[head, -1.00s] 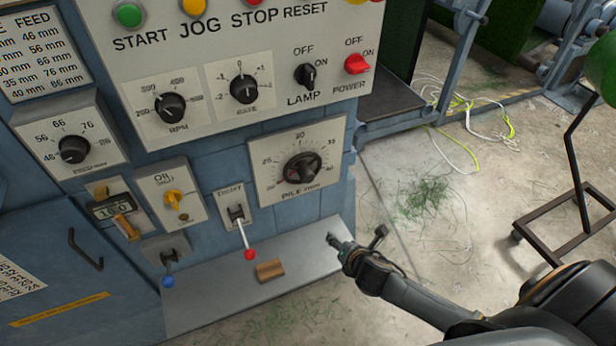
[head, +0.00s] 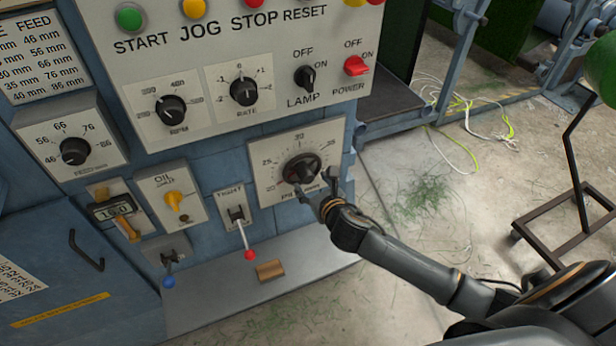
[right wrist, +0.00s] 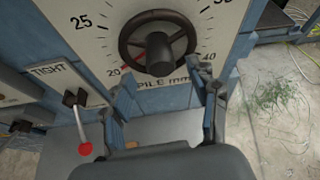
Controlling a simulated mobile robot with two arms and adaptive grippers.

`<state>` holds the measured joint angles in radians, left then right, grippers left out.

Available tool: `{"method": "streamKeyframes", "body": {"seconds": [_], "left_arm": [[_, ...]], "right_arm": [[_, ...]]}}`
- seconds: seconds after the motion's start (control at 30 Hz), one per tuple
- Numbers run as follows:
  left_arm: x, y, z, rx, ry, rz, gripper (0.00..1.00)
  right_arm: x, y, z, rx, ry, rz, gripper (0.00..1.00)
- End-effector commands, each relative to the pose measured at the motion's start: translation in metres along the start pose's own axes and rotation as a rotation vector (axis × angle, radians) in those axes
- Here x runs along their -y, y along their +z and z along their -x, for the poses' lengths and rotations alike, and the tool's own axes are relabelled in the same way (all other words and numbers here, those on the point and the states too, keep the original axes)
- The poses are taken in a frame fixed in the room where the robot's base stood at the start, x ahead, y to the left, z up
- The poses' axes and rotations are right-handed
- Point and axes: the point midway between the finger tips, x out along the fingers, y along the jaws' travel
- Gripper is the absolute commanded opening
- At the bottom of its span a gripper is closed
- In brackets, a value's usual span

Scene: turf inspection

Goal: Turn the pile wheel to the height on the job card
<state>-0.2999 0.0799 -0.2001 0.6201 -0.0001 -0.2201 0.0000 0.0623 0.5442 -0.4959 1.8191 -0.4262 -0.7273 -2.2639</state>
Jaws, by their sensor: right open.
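The pile wheel (head: 302,169) is a dark spoked handwheel on a pale scale plate marked PILE mm. In the right wrist view the wheel (right wrist: 158,42) has a central hub, and a red mark shows at its lower left near the 20. My right gripper (head: 318,186) is open just below and in front of the wheel. In the right wrist view its fingers (right wrist: 163,88) stand apart at the wheel's lower left and lower right, with nothing between them; contact cannot be told. No sheet is clearly recognisable as the job card. My left gripper is out of view.
A red-tipped lever (head: 249,254) marked TIGHT juts out left of the wheel. A printed FEED chart (head: 38,48) is at upper left. A grey ledge (head: 215,300) runs below; open floor lies right.

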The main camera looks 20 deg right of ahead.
Motion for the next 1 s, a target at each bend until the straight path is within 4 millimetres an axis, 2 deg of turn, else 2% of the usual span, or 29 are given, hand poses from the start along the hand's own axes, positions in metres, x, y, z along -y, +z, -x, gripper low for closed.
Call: {"method": "streamKeyframes", "body": {"seconds": [0.1, 0.3, 0.63, 0.67, 0.9, 0.93, 1.0], "left_arm": [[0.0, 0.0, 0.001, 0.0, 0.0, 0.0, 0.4], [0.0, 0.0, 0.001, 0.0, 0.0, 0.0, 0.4], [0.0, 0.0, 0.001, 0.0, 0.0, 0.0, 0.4], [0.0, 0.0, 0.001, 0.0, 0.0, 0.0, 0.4], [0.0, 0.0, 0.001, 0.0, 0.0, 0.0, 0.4], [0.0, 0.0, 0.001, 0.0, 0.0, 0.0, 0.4], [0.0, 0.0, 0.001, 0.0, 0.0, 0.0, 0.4]], "right_arm": [[0.0, 0.001, -0.02, 0.0, -0.001, -0.002, 0.6], [0.0, 0.0, -0.038, 0.0, 0.0, -0.001, 0.6], [0.0, 0.0, -0.041, 0.0, 0.0, 0.0, 0.6], [0.0, 0.0, -0.041, 0.0, 0.0, 0.0, 0.58], [0.0, 0.0, -0.041, 0.0, 0.0, -0.001, 0.09], [0.0, 0.0, -0.041, 0.0, 0.001, 0.0, 0.06], [0.0, 0.0, -0.041, 0.0, 0.001, -0.001, 0.05]]}}
